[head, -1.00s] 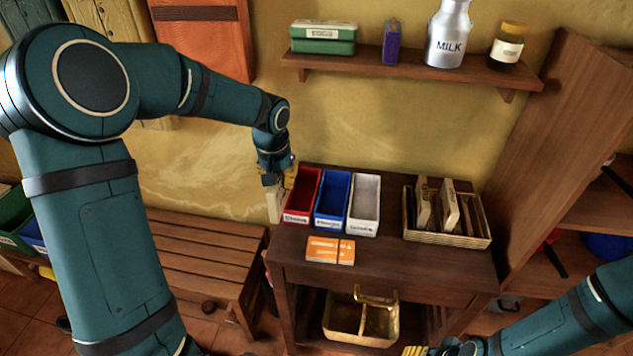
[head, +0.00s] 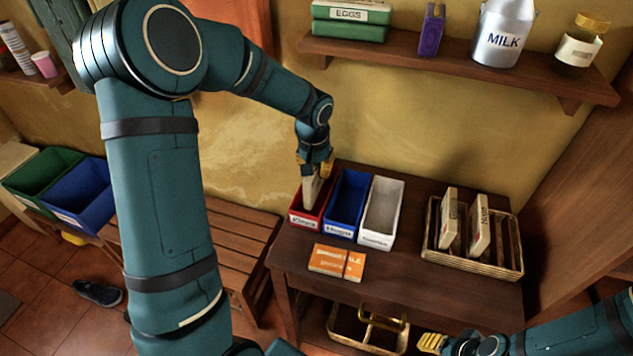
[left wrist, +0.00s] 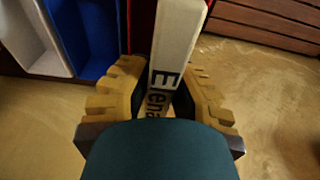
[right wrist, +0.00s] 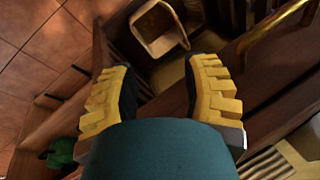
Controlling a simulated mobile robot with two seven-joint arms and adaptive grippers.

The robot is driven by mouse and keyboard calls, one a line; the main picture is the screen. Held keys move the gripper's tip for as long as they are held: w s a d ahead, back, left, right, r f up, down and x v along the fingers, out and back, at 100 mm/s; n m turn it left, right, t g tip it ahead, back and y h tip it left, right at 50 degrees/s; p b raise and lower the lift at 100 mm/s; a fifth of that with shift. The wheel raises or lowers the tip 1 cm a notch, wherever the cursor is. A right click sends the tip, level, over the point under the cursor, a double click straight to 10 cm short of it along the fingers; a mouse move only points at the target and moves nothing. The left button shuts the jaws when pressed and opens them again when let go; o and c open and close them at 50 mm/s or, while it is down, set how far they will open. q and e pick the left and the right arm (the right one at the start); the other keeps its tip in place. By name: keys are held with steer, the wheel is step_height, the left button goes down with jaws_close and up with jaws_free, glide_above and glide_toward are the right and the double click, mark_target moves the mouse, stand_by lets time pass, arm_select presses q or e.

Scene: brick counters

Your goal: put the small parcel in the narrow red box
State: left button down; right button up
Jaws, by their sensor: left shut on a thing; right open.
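A small cream parcel (head: 311,191) with dark lettering is held upright in my left gripper (head: 315,166). The left wrist view shows the parcel (left wrist: 177,45) between the yellow fingers, its label partly readable as "Elena". The narrow red box (head: 304,222) stands at the left end of the row on the dark table. The parcel overlaps the red box's opening in the head view; I cannot tell how far its lower end is inside. My right gripper (right wrist: 163,75) is open and empty, low at the right of the head view.
A blue box (head: 340,229) and a white box (head: 376,240) stand right beside the red one. Orange packets (head: 337,262) lie in front. A wicker basket (head: 472,266) with several upright parcels is at the right. A shelf (head: 460,68) hangs above.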

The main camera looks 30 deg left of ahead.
arm_select(q)
step_height(320, 180, down, 4)
steer(key=shift+f+b, duration=0.2)
steer(key=shift+b, duration=0.3)
steer(key=shift+r, duration=0.1)
steer(key=shift+f, duration=0.2)
steer(key=c, duration=1)
jaws_free()
steer(key=shift+r, duration=0.1)
